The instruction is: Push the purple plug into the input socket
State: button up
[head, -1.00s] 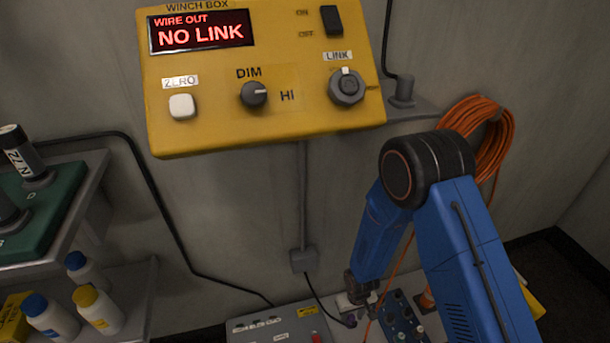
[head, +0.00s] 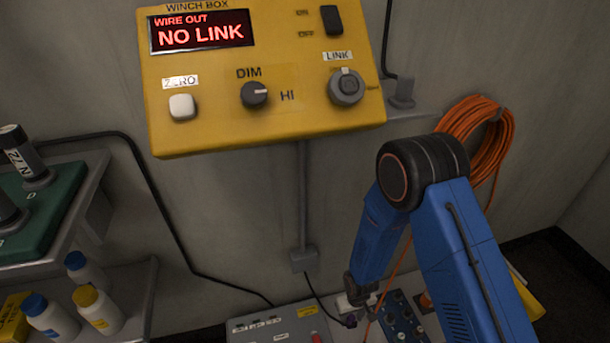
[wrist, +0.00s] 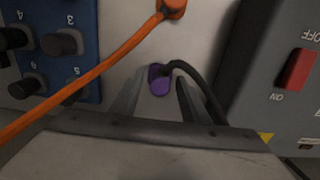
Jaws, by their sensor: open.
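The purple plug (wrist: 159,84) with a black cable lies on the pale bench top in the wrist view. It also shows small at the bottom of the head view (head: 350,321). My gripper (wrist: 157,98) is open, with one finger on each side of the plug's near end. I cannot tell whether the fingers touch it. In the head view my gripper (head: 360,293) points down over the bench, beside the plug. A blue panel (wrist: 85,88) with numbered dark sockets or knobs is at the left of the wrist view. I cannot make out which part is the input socket.
An orange cable (wrist: 110,66) crosses the wrist view to an orange connector (wrist: 173,8). A grey box (wrist: 245,70) with a red switch (wrist: 298,70) stands at the right. The yellow winch box (head: 215,95) reads "WIRE OUT NO LINK".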

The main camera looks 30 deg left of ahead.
aim_at(352, 317)
jog(key=shift+c, duration=0.5)
grip_shut()
jog(key=shift+r, duration=2.85)
jog(key=shift+r, duration=0.15)
